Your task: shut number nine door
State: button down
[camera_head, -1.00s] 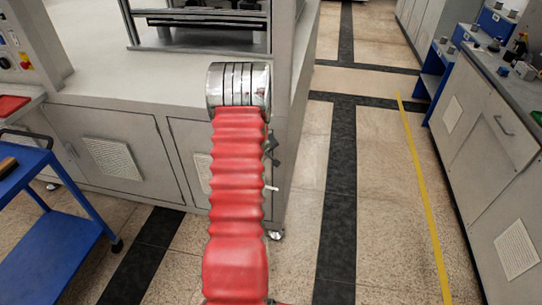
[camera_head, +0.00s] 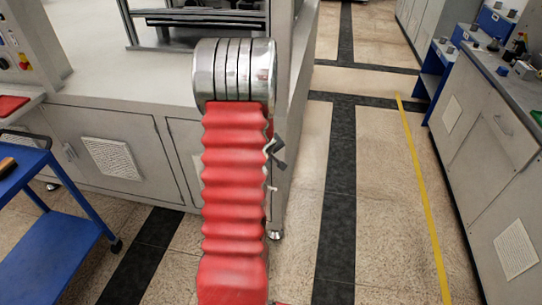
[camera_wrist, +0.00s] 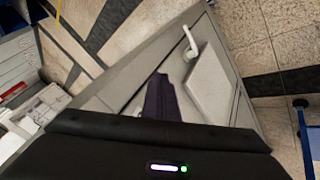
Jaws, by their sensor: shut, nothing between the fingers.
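In the wrist view, my gripper (camera_wrist: 160,82) shows as a dark closed finger shape, shut and empty. It lies in front of a grey door panel (camera_wrist: 172,62) with a pale handle (camera_wrist: 190,40) and a lighter square plate (camera_wrist: 210,85). Floor shows on both sides of this panel; I cannot tell how far open it stands or whether they touch. In the head view, my red arm covers part of the machine's cabinet front. A grey cabinet door (camera_head: 85,150) with a vent plate is left of my arm and looks closed. No door number is readable.
A blue trolley (camera_head: 50,200) stands at the left. A grey bench cabinet (camera_head: 490,150) with small items on top runs along the right. The floor aisle (camera_head: 385,190) with a yellow line is clear between the machine and the bench.

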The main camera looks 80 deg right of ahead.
jog(key=shift+s+a+r, duration=0.2)
jog(key=shift+a+r, duration=0.1)
jog(key=shift+r, duration=0.2)
jog(key=shift+s+a+r, duration=0.2)
jog(key=shift+a+r, duration=0.05)
jog(key=shift+r, duration=0.2)
